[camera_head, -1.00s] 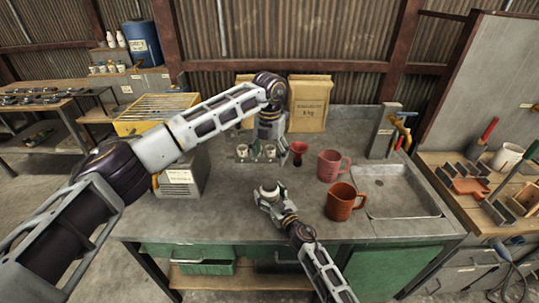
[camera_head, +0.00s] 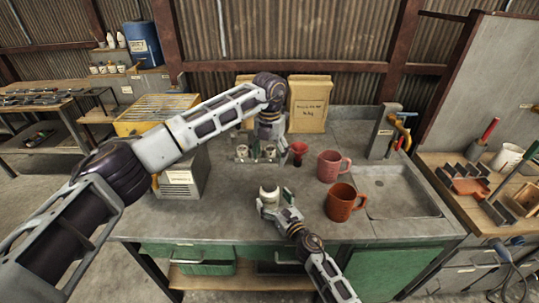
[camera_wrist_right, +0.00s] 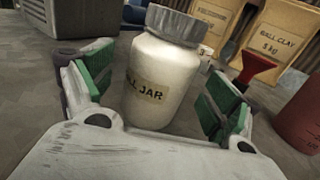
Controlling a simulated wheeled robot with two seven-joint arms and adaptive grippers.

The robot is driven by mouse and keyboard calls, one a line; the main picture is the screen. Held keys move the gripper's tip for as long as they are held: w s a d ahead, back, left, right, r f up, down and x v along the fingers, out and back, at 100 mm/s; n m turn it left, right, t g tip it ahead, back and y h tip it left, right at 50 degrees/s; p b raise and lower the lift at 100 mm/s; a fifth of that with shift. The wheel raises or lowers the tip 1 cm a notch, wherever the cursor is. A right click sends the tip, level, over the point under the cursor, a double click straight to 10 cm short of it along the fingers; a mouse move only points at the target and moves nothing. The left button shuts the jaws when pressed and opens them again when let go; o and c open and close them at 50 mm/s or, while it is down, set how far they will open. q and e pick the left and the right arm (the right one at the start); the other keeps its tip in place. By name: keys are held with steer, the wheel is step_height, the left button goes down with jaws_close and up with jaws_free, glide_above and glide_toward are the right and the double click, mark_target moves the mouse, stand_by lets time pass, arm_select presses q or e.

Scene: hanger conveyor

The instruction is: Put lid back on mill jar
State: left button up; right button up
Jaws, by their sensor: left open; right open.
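The white mill jar (camera_head: 269,196) stands upright on the grey bench; its label, partly cut off, reads "LL JAR" in the right wrist view (camera_wrist_right: 160,85). A grey ridged lid (camera_wrist_right: 187,23) sits on top of the jar. My right gripper (camera_head: 273,206) is open at the jar. In its wrist view, the green-padded fingers (camera_wrist_right: 155,95) stand to either side of the jar, with gaps between pads and jar. My left gripper (camera_head: 269,145) points down at the back of the bench, open and apart from the jar; its fingertips are hard to make out.
Two mugs, a pink one (camera_head: 330,166) and a brown one (camera_head: 342,202), stand right of the jar, with the sink (camera_head: 395,208) beyond. A red funnel-like cup (camera_head: 299,150) and paper bags (camera_head: 309,103) are behind.

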steer(key=shift+v, duration=4.3)
steer(key=shift+s, duration=0.1)
